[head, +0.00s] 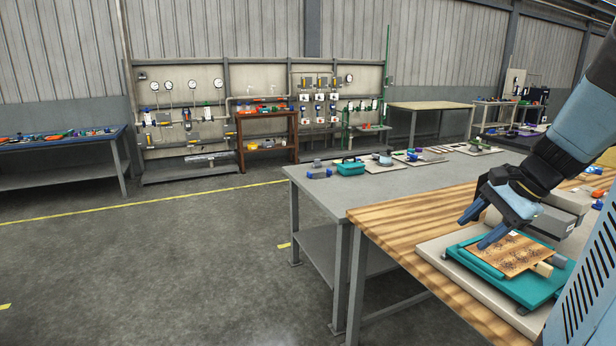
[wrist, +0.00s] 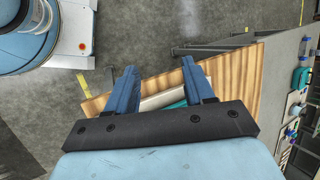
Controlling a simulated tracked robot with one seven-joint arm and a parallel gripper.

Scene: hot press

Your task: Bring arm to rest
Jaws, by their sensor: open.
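My gripper (head: 474,235) is at the right of the head view, above the front part of the wooden bench. Its two blue fingers are apart with nothing between them. In the wrist view my gripper (wrist: 159,66) also shows spread, empty fingers. A teal hot press tray (head: 470,270) lies below it on a pale base board (head: 433,246). A brown speckled plate (head: 521,262) sits on the teal part. I cannot tell the exact gap between fingertips and tray. My forearm hides part of the scene at the right.
The wooden bench (head: 385,222) adjoins a grey table (head: 325,192) holding a teal box (head: 349,168) and small parts. Grey blocks (head: 553,223) stand behind the press. A blue table (head: 60,148) and gauge panels stand along the wall. The floor at left is clear.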

